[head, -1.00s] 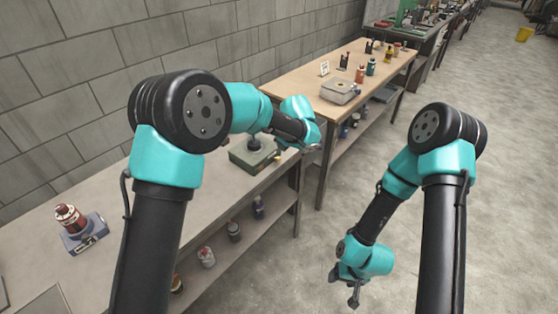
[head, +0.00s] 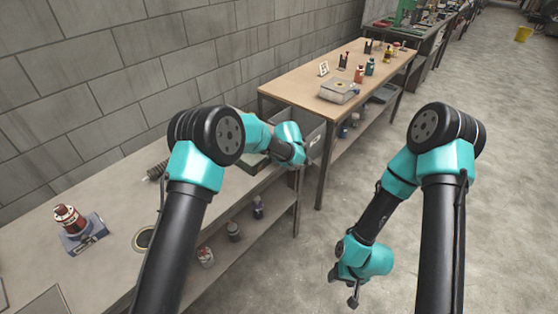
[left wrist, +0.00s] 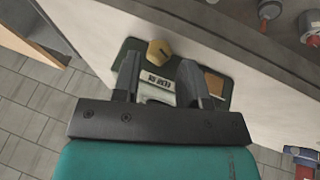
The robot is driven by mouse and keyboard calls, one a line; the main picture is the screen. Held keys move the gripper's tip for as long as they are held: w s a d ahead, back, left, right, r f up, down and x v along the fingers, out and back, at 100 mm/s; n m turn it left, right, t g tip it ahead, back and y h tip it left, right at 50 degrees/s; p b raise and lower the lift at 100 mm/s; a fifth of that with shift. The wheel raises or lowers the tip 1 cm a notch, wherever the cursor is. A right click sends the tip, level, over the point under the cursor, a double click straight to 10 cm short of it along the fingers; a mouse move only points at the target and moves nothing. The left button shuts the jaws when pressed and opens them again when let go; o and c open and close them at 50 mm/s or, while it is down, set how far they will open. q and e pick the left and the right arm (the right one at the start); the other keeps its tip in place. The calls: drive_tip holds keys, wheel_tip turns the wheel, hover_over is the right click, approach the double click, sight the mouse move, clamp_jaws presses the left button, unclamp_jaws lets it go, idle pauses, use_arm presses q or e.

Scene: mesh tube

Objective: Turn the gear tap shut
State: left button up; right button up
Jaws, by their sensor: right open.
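I cannot tell for sure which thing is the gear tap. A dark green base (left wrist: 222,97) lies on the bench in the left wrist view. It carries a brass-coloured rounded piece (left wrist: 159,50), a pale label plate (left wrist: 156,84) and a brown square (left wrist: 214,84). My left gripper (left wrist: 158,75) is over it with fingers apart, the label showing between them; contact cannot be told. In the head view my left arm hides most of this green base (head: 254,161). My right gripper (head: 353,293) is open and empty above the floor, away from the bench.
A dark ribbed rod (head: 156,171) and a ring (head: 143,238) lie behind my left arm. A second bench (head: 300,80) stands beyond a gap. Jars (head: 233,230) sit on the shelf below.

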use_arm(q)
drive_tip(key=shift+x, duration=1.6)
drive_tip(key=c, duration=0.6)
drive_tip(key=shift+r, duration=0.1)
drive_tip(key=shift+c, duration=0.2)
drive_tip(key=shift+w, duration=0.1)
drive_tip(key=shift+w+d+g+y, duration=0.1)
drive_tip(key=shift+g+y, duration=0.3)
drive_tip(key=shift+g, duration=0.1)
drive_tip(key=shift+w+d+m+g+y, duration=0.15)
drive_tip(key=shift+m+g+y, duration=0.35)
drive_tip(key=shift+g+y, duration=0.9)
